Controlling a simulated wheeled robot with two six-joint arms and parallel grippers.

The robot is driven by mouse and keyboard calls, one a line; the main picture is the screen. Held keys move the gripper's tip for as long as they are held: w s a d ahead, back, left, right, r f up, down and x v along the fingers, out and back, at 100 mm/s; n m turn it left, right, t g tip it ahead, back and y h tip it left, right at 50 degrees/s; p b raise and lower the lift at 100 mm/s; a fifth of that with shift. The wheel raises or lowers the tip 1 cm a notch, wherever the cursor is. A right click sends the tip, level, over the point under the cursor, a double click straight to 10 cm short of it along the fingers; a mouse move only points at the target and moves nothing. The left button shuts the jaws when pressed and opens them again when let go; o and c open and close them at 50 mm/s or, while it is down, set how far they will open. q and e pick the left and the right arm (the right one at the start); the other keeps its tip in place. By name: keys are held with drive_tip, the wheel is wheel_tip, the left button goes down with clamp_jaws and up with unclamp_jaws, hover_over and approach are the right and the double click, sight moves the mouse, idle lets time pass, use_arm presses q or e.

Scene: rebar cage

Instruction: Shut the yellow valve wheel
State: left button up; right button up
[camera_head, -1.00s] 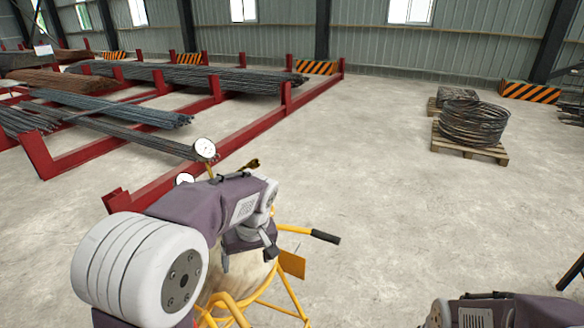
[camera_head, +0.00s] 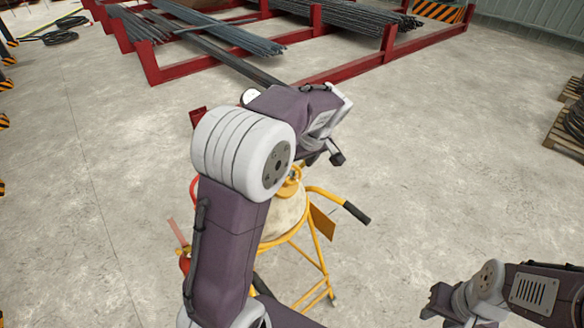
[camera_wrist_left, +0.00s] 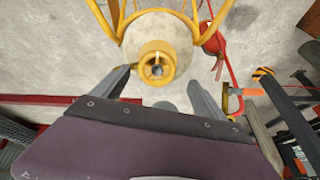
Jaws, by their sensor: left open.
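The yellow valve wheel shows in the left wrist view as a thick yellow ring (camera_wrist_left: 157,62) on top of a pale rounded tank (camera_wrist_left: 185,35). In the head view a yellow fitting (camera_head: 290,188) tops the same tank (camera_head: 284,215), partly hidden by my left arm; I cannot tell if it is the wheel. My left gripper (camera_wrist_left: 160,92) is open, its two grey fingers on either side below the ring in the wrist picture, apparently not gripping it. In the head view my left gripper (camera_head: 335,157) hangs above the tank, partly hidden. My right gripper (camera_head: 433,301) is off to the right; its jaws are unclear.
The tank sits in a yellow tubular cart frame (camera_head: 318,255) with a black-gripped handle (camera_head: 355,212). A red part (camera_wrist_left: 212,42) hangs beside it. Red racks (camera_head: 185,67) with rebar stand behind.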

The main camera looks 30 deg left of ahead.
sight(292, 173)
use_arm(q)
drive_tip(key=x, duration=0.3)
drive_tip(key=shift+w+d+f+p, duration=0.15)
drive_tip(key=shift+w+f+p, duration=0.15)
drive_tip(key=shift+w+p, duration=0.1)
drive_tip(key=shift+f, duration=0.15)
drive_tip(key=shift+s+a, duration=0.2)
drive_tip(key=c, duration=0.3)
drive_tip(key=shift+d, duration=0.1)
drive_tip(key=c, duration=1.1)
drive_tip(key=shift+o, duration=0.2)
